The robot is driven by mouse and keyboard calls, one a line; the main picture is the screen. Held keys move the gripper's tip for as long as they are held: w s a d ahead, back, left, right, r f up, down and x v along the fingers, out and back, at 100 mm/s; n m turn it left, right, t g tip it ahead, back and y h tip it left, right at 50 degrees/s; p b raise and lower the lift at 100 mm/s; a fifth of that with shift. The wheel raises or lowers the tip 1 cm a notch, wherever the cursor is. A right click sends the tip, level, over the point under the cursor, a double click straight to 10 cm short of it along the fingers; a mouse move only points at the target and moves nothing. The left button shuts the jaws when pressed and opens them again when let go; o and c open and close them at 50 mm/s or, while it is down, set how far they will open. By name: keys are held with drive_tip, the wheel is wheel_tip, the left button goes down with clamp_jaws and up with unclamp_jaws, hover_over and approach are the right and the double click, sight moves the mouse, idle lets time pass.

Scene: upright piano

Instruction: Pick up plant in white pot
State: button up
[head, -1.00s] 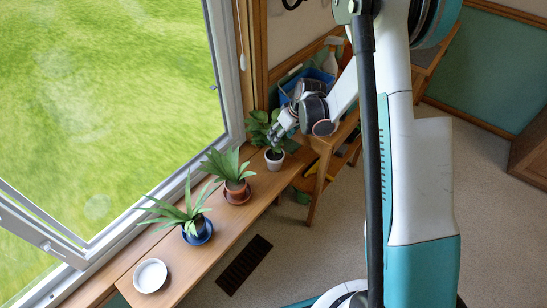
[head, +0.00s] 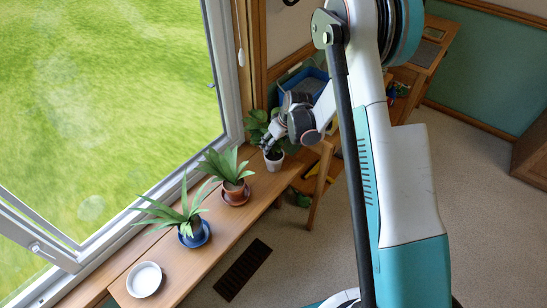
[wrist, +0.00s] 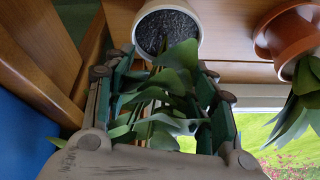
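The plant in the white pot (head: 274,161) stands upright on the wooden window ledge at its far end. Its broad green leaves (head: 257,124) show partly behind my gripper. In the wrist view the white pot (wrist: 168,30), with dark soil, is at the top, just beyond the fingertips. The plant's leaves (wrist: 172,85) fill the space between the fingers. My gripper (wrist: 163,66) is open, with its two fingers apart on either side of the leaves. In the head view my gripper (head: 267,146) is right above the pot. Whether the fingers touch the leaves is unclear.
A terracotta-potted plant (head: 236,191) and a blue-potted plant (head: 192,233) stand nearer on the ledge (head: 215,235), then a white dish (head: 144,279). The window lies left. A wooden stand with a blue crate (head: 313,78) is close behind my gripper. Floor is clear at right.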

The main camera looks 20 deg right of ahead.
clamp_jaws()
